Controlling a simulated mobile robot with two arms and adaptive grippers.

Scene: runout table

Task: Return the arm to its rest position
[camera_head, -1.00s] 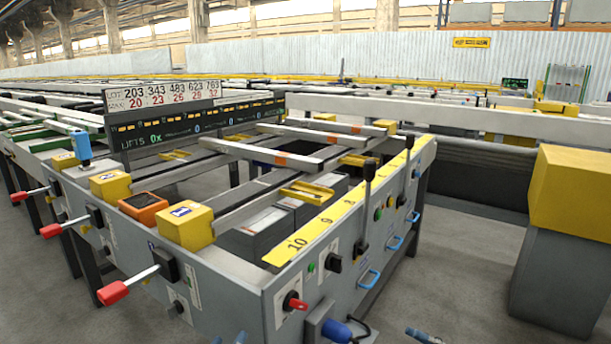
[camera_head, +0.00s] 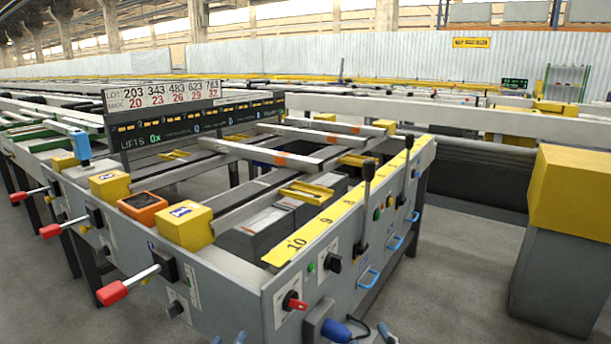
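Only small blue-grey tips, which look like parts of my grippers, show at the bottom edge of the view. The tip of my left gripper (camera_head: 240,338) is low in front of the grey runout table (camera_head: 235,285), left of its front corner. The tip of my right gripper (camera_head: 386,333) is low in front of the table's right-hand panel, right of a blue plug. The rest of both arms is cut off below. I cannot see whether either gripper is open or shut. No held object shows.
Red-handled levers (camera_head: 115,291) stick out of the table's left face. Black upright levers (camera_head: 367,200), knobs and blue handles (camera_head: 370,278) stand out from the right panel. A grey post with a yellow top (camera_head: 572,200) stands at right. Floor between is clear.

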